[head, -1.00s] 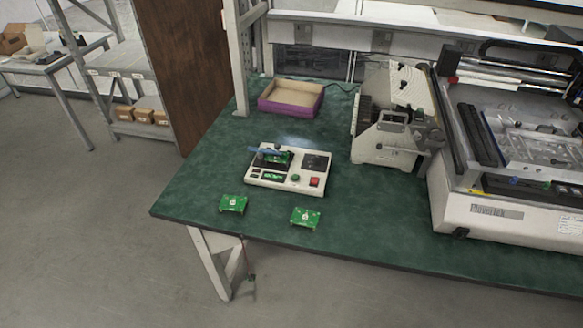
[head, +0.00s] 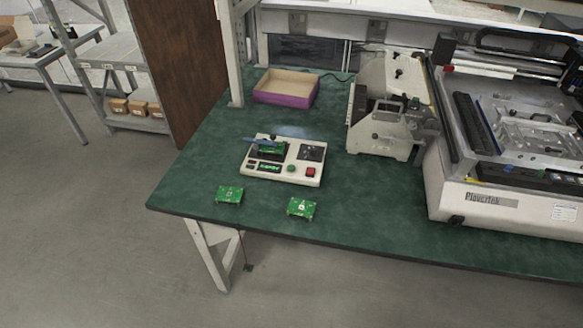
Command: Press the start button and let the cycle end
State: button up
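A white test device (head: 283,178) sits on the green work table (head: 380,215), left of the middle of the picture. On its top are a round green button (head: 291,169) and a square red button (head: 311,172) at the right front. A green circuit board (head: 272,151) sits in its fixture at the left, partly hidden by a blue part (head: 262,145) above it. A small display (head: 268,168) is on the front left; its text is too small to read. My gripper is not in view.
Two loose green boards (head: 229,195) (head: 302,208) lie in front of the device near the table edge. A purple-sided open box (head: 285,88) stands behind it. A grey-white machine (head: 385,120) and a large printer-like machine (head: 500,200) stand to the right.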

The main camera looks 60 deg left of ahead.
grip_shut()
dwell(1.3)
